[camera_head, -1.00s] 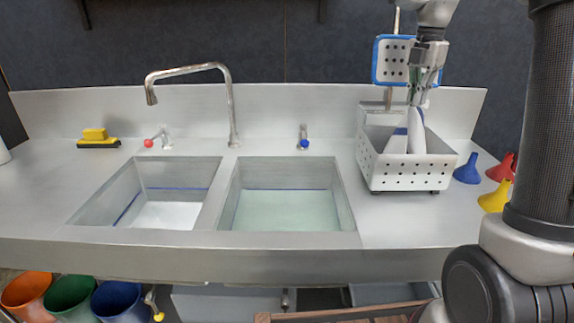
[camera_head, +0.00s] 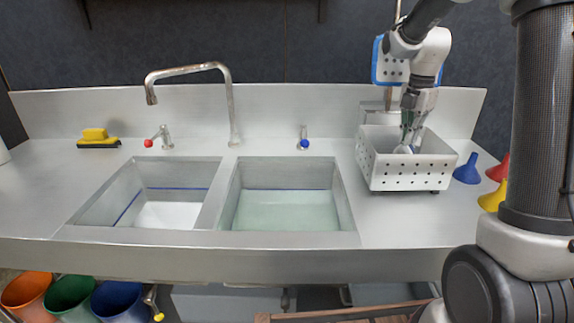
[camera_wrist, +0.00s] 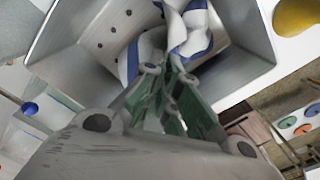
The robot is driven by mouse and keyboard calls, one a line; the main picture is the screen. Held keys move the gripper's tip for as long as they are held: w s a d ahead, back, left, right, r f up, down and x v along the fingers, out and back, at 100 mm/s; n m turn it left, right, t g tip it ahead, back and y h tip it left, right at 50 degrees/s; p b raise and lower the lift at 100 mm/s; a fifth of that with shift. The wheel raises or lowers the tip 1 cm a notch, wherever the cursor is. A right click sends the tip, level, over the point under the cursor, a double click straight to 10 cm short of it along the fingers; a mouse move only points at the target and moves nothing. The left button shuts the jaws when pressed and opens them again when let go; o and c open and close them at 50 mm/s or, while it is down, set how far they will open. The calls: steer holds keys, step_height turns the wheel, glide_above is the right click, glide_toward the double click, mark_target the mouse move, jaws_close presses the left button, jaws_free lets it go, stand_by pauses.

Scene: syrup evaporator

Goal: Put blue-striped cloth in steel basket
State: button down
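The blue-striped white cloth (camera_wrist: 190,30) lies bunched inside the basket in the wrist view. Only a small pale part of it (camera_head: 402,149) shows above the basket's front rim in the head view. The pale basket with punched holes (camera_head: 410,176) stands upright on the counter at the right; its inner wall also shows in the wrist view (camera_wrist: 92,38). My gripper (camera_head: 407,142) points down into the basket. Its green-padded fingers (camera_wrist: 169,73) close in on a gathered part of the cloth. The cloth's lower part is hidden by the basket wall in the head view.
The counter between basket and basin is clear.

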steer(key=shift+s+f, duration=0.15)
steer(key=shift+f, duration=2.65)
steer(key=shift+c, duration=1.6)
jaws_free()
steer(key=shift+r, duration=2.75)
